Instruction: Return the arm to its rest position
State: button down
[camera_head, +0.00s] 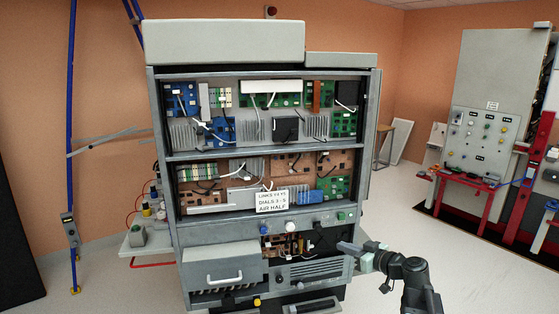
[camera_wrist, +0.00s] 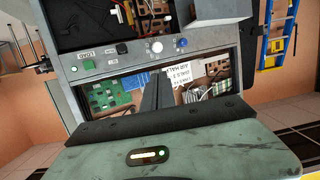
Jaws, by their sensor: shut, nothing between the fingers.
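My arm (camera_head: 405,268) reaches up from the lower right in the head view, in front of the cabinet's lower right side. My gripper (camera_head: 345,247) points left toward the cabinet front, near the dark lower bay. I cannot tell whether it touches the cabinet. In the wrist view my gripper (camera_wrist: 157,88) shows as two dark fingers close together, shut with nothing between them. Behind them the cabinet appears upside down.
The grey cabinet (camera_head: 240,231) holds circuit boards on two shelves, a paper label (camera_head: 272,199) and a lower drawer (camera_head: 225,268). A control panel (camera_head: 485,142) stands behind a red bench (camera_head: 470,180) at right. Floor (camera_head: 405,220) is clear between them.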

jog(key=s+a+f+n+g+b, duration=0.25)
jog(key=a+f, duration=0.25)
jog(key=a, duration=0.6)
jog(key=s+a+f+g+h, duration=0.1)
jog(key=s+a+f+g, duration=0.15)
jog(key=f, duration=0.25)
jog(key=s+a+f+g+h, duration=0.1)
jog(key=s+a+f+g, duration=0.1)
jog(key=s+f, duration=0.25)
jog(key=s+d+f+m+g+h+b, duration=0.1)
jog(key=s+d+f+m+g+h, duration=0.4)
jog(key=s+d+m, duration=0.5)
notch_tip(320, 180, down, 2)
jog(key=shift+d+f+h, duration=0.25)
jog(key=shift+d+h, duration=0.3)
jog(key=shift+h, duration=0.65)
